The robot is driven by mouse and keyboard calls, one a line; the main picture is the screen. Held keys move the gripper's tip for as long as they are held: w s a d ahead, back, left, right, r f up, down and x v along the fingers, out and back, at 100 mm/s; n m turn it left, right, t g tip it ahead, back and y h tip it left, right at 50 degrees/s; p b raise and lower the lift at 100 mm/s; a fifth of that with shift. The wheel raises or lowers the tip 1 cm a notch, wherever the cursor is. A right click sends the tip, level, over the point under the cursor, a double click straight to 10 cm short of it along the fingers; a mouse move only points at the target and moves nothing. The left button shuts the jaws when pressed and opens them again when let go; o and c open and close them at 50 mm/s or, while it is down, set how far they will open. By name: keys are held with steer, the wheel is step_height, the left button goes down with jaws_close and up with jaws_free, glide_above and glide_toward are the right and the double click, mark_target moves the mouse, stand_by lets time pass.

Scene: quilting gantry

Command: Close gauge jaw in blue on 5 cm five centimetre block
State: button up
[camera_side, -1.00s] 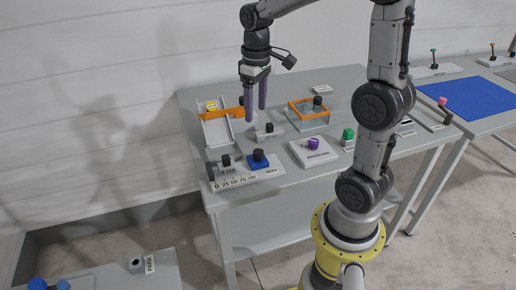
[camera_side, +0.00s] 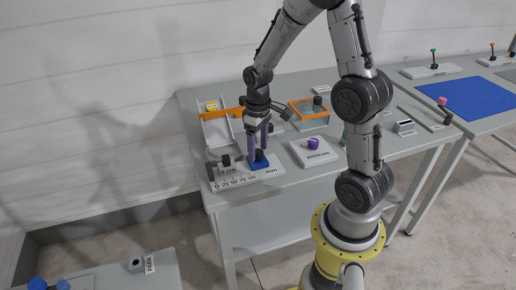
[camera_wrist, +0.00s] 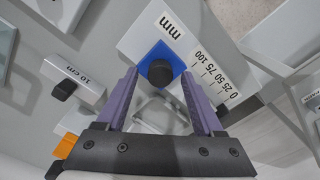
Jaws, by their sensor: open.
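The blue gauge jaw (camera_side: 259,161) with its black knob sits on the white gauge (camera_side: 232,184), which is marked 0, 25, 50, 75, 100 and mm. The jaw is near the 100 end; it also shows in the wrist view (camera_wrist: 171,56). The 5 cm block (camera_side: 227,169), grey with a black knob, lies on the gauge left of the jaw, with a visible gap. My gripper (camera_side: 259,155) is open, pointing down at the blue jaw. In the wrist view its purple fingers (camera_wrist: 160,80) stand either side of the black knob (camera_wrist: 160,73), apart from it.
A 10 cm block (camera_wrist: 72,82) lies beside the gauge. A white plate with a purple knob (camera_side: 313,144) stands to the right.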

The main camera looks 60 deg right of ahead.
steer(key=shift+f, duration=0.35)
steer(key=c, duration=1)
steer(key=shift+w+a+r, duration=0.1)
steer(key=shift+w+a, duration=1.05)
steer(key=o, duration=1)
